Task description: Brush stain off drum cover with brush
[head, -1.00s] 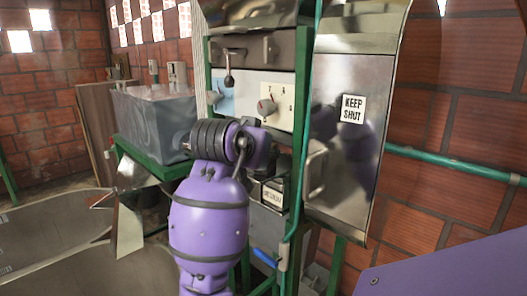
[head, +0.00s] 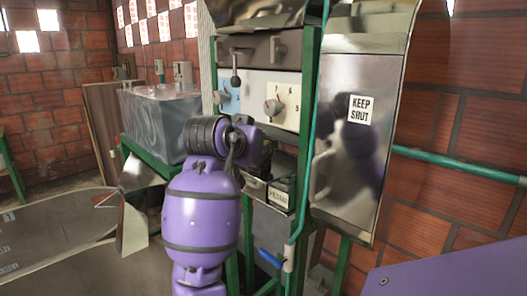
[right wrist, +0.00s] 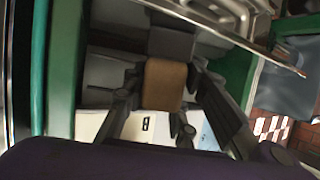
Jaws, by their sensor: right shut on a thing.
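In the right wrist view my right gripper (right wrist: 160,100) is shut on a brown, wood-coloured block, seemingly the brush (right wrist: 165,84). Bristles cannot be made out. In the head view a purple arm of mine rises in front of the green-framed machine, and its gripper is hidden behind the wrist. A curved metal cover (head: 262,12) tops the machine, cut off by the upper edge. A shiny metal door (head: 350,165) marked KEEP SHUT is at its right. I cannot tell which is the drum cover, and no stain can be made out. My left gripper is not in view.
A control panel (head: 275,95) with a knob and a lever sits behind my arm. A green pipe (head: 455,165) runs along the brick wall at right.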

